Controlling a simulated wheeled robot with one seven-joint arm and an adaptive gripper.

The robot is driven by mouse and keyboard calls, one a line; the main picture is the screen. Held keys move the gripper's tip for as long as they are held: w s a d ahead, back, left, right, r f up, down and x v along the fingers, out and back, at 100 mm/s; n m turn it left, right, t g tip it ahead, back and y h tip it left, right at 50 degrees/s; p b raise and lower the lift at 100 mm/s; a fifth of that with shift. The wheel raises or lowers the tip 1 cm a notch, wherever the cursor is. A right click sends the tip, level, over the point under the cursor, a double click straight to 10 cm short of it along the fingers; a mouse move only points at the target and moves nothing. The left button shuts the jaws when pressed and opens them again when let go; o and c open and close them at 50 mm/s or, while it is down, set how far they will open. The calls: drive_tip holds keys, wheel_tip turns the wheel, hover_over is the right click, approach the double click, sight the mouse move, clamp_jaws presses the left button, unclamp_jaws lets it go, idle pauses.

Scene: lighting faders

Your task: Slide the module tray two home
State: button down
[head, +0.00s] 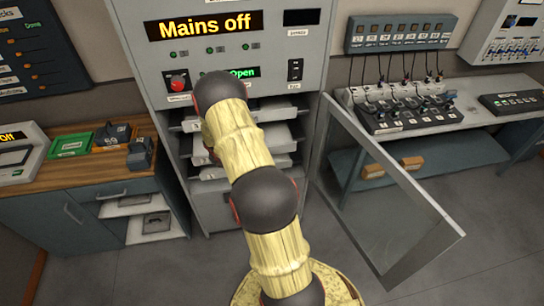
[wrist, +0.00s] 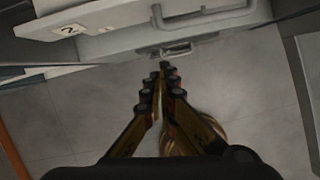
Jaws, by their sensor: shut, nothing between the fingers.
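The grey cabinet (head: 160,65) stands in the middle of the head view, with several pale module trays (head: 278,138) stacked in its lower bay. My arm covers the middle of the trays, so I cannot tell how far each one sits in. In the wrist view a pale tray edge (wrist: 85,20) carries a label that looks like a 2. A grey bar handle (wrist: 205,15) is beside it, with a smaller bracket (wrist: 163,51) below. My gripper (wrist: 163,68) is shut and empty, its fingertips close to that bracket; contact is unclear. The arm hides it in the head view.
The cabinet's glazed door (head: 395,200) hangs open to the right. Its display reads "Mains off" (head: 205,25), and a smaller one reads "Open" (head: 245,72). A wooden-topped bench (head: 75,175) stands left, a fader desk (head: 405,115) right.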

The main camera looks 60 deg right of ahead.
drive_tip(key=s+d+f+m+t+y+b, duration=0.1)
drive_tip(key=s+d+f+m, duration=0.3)
drive_tip(key=s+f, duration=0.6)
drive_tip(key=s+d+f+m+b, duration=0.1)
drive_tip(key=s+f+m, duration=0.6)
drive_tip(key=s+f, duration=0.25)
drive_tip(key=n+t+h+b, duration=0.1)
drive_tip(key=n+t+h, duration=0.95)
drive_tip(key=n, duration=2.05)
approach(276, 150)
drive_tip(key=shift+g+h, duration=0.45)
drive_tip(key=shift+g, duration=0.1)
drive_tip(key=x, duration=0.6)
drive_tip(key=shift+w+d+b, duration=0.1)
drive_tip(key=shift+w+b, duration=0.2)
drive_tip(key=shift+w, duration=0.2)
